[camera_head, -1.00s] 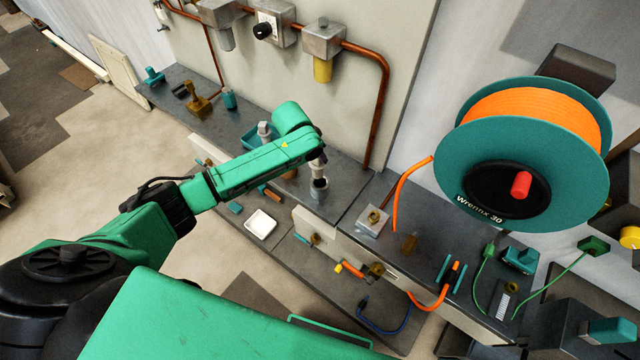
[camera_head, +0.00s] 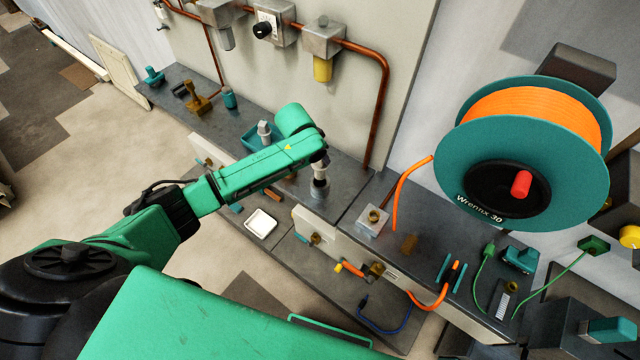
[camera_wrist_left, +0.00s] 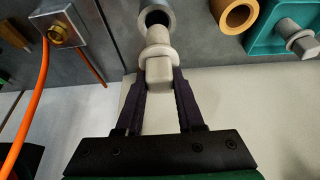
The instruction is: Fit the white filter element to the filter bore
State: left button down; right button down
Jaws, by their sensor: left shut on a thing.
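The white filter element (camera_wrist_left: 158,48), a pale stepped piece with a round collar, is held between the fingers of my left gripper (camera_wrist_left: 160,82). In the head view my left gripper (camera_head: 319,160) points down over a grey upright cylinder (camera_head: 319,191). In the left wrist view the open, dark bore of this cylinder (camera_wrist_left: 168,8) shows just beyond the element. The element's far end overlaps the near part of the bore's mouth; I cannot tell whether it has entered. My right gripper is not in view.
A teal tray (camera_wrist_left: 262,42) holds another pale collared piece (camera_wrist_left: 296,35). A tan ring (camera_wrist_left: 236,14) stands near the cylinder. A metal block with a brass fitting (camera_head: 372,220) and an orange hose (camera_head: 398,195) are to the right. A large orange cable reel (camera_head: 525,150) hangs at the right.

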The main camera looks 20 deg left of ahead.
aim_at(318, 167)
pick_arm(q)
jog(key=shift+f+b, duration=0.55)
jog(key=shift+f, duration=0.9)
jog(key=shift+p, duration=0.3)
jog(key=shift+p, duration=0.3)
jog(key=shift+f+b, duration=0.8)
jog(key=shift+f, duration=0.7)
jog(key=shift+f, duration=0.1)
